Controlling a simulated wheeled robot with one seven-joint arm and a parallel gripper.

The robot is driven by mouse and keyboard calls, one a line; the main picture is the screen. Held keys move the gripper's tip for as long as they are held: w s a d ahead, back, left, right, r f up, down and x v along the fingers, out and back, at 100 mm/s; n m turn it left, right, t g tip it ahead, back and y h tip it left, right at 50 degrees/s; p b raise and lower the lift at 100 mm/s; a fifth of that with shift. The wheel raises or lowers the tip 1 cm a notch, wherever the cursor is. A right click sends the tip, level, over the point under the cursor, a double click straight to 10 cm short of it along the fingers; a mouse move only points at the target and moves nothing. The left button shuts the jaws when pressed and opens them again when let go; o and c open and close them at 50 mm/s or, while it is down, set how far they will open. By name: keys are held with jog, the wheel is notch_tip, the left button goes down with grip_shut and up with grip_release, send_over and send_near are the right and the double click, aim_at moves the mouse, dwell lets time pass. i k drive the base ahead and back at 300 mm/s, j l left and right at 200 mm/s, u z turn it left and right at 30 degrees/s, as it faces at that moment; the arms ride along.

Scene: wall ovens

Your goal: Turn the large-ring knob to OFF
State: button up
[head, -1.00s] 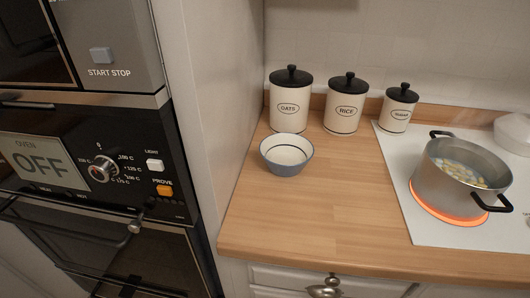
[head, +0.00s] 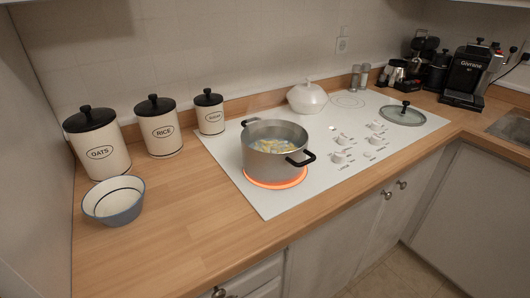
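A white hob (head: 270,194) is set in the wooden counter. A steel pot (head: 272,150) with black handles stands on a ring that glows orange (head: 276,183), with pale food in liquid inside. Several white knobs sit on the hob right of the pot, among them a front-left knob (head: 340,157), a back-left knob (head: 343,139), a back-right knob (head: 376,126) and a front-right knob (head: 377,139). Their labels are too small to read, so I cannot tell which is for the large ring. My gripper is not in view.
Canisters marked oats (head: 98,143) and rice (head: 160,127), a third canister (head: 209,112) and a blue-white bowl (head: 115,201) stand left. A white lidded dish (head: 307,98) and glass lid (head: 403,114) rest on the hob. A coffee machine (head: 467,75) stands far right. The front counter is clear.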

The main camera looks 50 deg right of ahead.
aim_at(339, 157)
jog(key=z, duration=1.4)
jog(key=k+j+u, duration=0.2)
jog(key=k, duration=0.25)
jog(key=l, duration=0.1)
